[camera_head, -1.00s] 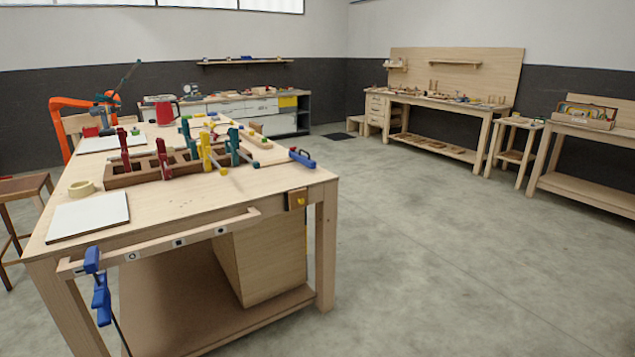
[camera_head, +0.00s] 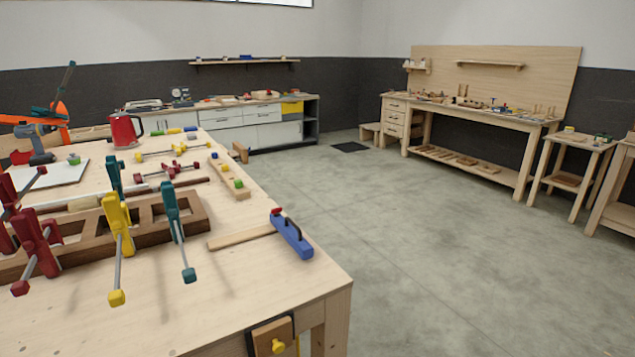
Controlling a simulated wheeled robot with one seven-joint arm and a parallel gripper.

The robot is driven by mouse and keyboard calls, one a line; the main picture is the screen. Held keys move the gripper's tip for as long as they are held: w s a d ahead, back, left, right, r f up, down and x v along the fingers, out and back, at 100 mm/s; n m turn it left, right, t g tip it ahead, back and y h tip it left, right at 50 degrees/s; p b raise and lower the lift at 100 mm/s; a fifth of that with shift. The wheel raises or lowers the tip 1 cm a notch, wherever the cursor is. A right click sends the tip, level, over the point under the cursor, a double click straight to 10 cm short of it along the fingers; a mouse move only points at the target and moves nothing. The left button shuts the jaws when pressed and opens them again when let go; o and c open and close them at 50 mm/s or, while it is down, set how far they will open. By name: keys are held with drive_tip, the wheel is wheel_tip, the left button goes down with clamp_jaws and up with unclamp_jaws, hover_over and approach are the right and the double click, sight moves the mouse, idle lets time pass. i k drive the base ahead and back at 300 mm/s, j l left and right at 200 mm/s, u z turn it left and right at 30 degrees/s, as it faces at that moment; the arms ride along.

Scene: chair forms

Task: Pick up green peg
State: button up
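A wooden strip (camera_head: 236,190) with several small coloured pegs lies on the near workbench, left of the picture's middle. A green peg (camera_head: 239,184) stands toward its near end, with a yellow peg (camera_head: 225,168) just behind it. My gripper is not in view.
The workbench (camera_head: 290,285) fills the lower left. Red, yellow and teal clamps (camera_head: 118,225) on a wooden frame stand nearby. A blue plane (camera_head: 292,235) lies near the right edge. A red kettle (camera_head: 124,130) stands at the back. The floor (camera_head: 430,270) to the right is open.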

sight(238, 184)
drive_tip(key=i+l+u, duration=0.2)
drive_tip(key=i+u, duration=0.2)
drive_tip(key=i, duration=0.4)
drive_tip(key=i+l+u, duration=0.4)
drive_tip(key=i, duration=0.35)
drive_tip(key=i+l+u, duration=0.4)
drive_tip(key=i+l, duration=0.25)
